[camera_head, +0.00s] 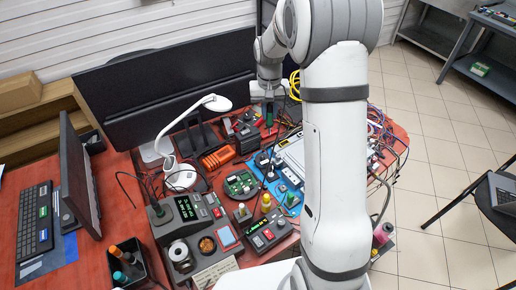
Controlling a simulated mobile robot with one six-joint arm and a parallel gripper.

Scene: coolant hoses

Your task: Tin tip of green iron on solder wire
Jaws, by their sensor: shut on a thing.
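My gripper (269,97) is at the far side of the bench, small in the picture, pointing down. It is shut on a green iron (269,118), whose green handle shows just below the jaws. The iron's tip is too small to make out, and I cannot tell whether it touches anything. A pale spool (178,251), which looks like the solder wire, sits in a grey holder at the front left of the bench. A round cup with a brownish filling (207,245) is beside it.
Two control stations (186,209) (268,236) stand near the front. A white lamp (181,178), an orange device (217,158), a green circuit board (240,184) and a blue mat (265,166) crowd the middle. Cables tangle at the right. A dark panel (165,85) stands behind.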

